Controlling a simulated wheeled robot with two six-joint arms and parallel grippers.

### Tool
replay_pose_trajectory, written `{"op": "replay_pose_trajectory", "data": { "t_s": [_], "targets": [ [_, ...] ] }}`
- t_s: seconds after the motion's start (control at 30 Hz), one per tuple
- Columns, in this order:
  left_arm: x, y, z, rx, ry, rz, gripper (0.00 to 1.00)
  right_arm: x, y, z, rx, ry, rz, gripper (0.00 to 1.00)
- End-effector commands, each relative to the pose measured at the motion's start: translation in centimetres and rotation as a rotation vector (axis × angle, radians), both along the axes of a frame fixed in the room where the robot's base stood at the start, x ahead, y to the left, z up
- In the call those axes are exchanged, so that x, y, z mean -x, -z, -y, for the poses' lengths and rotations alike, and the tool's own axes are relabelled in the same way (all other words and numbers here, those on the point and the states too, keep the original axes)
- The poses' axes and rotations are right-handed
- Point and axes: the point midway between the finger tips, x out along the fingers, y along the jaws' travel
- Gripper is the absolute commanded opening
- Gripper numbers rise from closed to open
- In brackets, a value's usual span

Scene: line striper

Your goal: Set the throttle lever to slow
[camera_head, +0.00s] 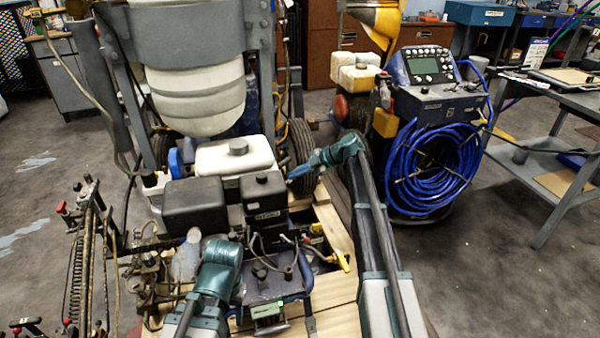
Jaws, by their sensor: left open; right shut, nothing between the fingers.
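The line striper's engine, with a dark box-shaped housing (194,205) and a white fuel tank (235,156), stands in the middle. I cannot make out the throttle lever or its setting for certain. My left gripper (218,252) is low in front of the engine; its fingers are hard to make out against the machine, and it is open. My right gripper (302,171) is shut and empty. It points left, close to the right side of the engine beside the smaller black box (264,190); I cannot tell whether it touches anything.
A yellow-handled part (343,262) sits right of the engine. Coiled blue hose (437,168) hangs on a machine at right, beside a grey table (548,148). A rusty frame with levers (88,235) stands at left. Floor is open between machine and table.

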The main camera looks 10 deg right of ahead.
Motion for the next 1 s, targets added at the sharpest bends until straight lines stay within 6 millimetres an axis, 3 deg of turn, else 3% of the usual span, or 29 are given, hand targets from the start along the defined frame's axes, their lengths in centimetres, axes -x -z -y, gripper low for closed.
{"op": "replay_pose_trajectory", "data": {
  "t_s": [0.5,1.0],
  "targets": [
    [0.1,-5.6,0.2,0.009,-0.004,-0.003,0.5,2.8,-5.6,6.8,0.0,0.003,0.0,0.0],
    [0.1,-5.7,0.2,0.01,-0.004,-0.003,0.5,3.2,-5.7,7.6,0.0,0.002,0.0,0.0]
  ]
}}
